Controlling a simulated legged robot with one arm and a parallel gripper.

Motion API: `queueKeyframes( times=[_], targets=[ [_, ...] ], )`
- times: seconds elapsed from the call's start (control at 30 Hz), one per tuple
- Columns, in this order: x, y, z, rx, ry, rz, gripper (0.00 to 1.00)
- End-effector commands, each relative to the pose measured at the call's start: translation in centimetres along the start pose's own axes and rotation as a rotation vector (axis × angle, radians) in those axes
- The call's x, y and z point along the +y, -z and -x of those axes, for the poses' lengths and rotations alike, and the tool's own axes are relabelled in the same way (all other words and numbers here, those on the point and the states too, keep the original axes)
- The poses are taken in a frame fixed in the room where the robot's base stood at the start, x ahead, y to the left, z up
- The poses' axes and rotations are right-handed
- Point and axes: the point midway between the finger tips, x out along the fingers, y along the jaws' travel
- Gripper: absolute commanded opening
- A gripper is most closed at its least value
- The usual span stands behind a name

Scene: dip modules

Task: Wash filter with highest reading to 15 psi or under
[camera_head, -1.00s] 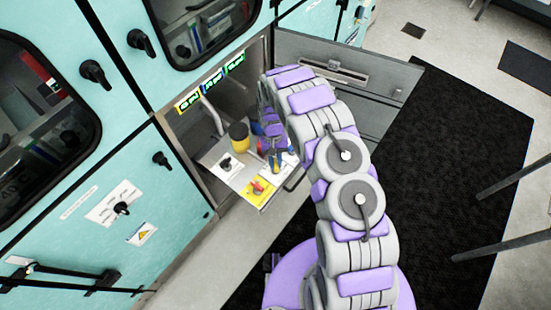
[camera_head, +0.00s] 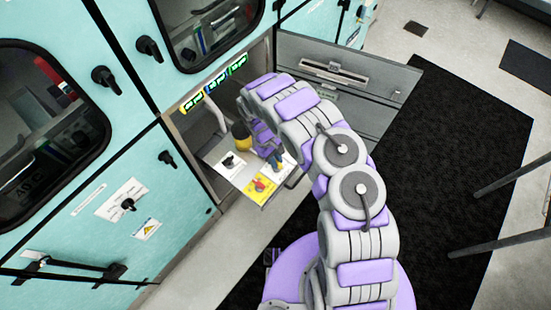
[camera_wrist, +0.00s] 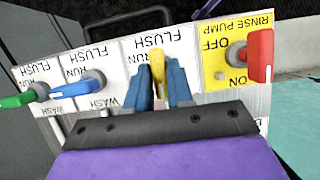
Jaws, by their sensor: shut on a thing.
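In the wrist view, my gripper (camera_wrist: 160,88) has its blue fingers on both sides of a yellow valve handle (camera_wrist: 157,66) and is shut on it. Its white label reads FLUSH and RUN; the lower part is hidden by my gripper. A blue handle (camera_wrist: 88,84) and a green handle (camera_wrist: 18,100) sit on FLUSH, RUN, WASH labels to the left. A red handle (camera_wrist: 260,55) sits on the yellow RINSE PUMP label (camera_wrist: 212,75). In the head view, pressure displays (camera_head: 216,84) glow green above the panel; their readings are too small to read.
The control panel (camera_head: 222,172) juts from an open bay in the teal cabinets (camera_head: 95,185). A grey open door (camera_head: 345,85) is behind my arm.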

Motion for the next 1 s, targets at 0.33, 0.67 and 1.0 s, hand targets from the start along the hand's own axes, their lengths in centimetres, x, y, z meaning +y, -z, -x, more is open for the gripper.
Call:
queueKeyframes(
  times=[0.33,0.67,1.0],
  targets=[
    [0.08,0.09,0.07,0.004,-0.015,0.032,0.0],
    [0.06,0.07,0.05,0.003,-0.014,0.031,0.29],
    [0.05,0.01,0.03,0.002,-0.013,0.031,0.43]
  ],
)
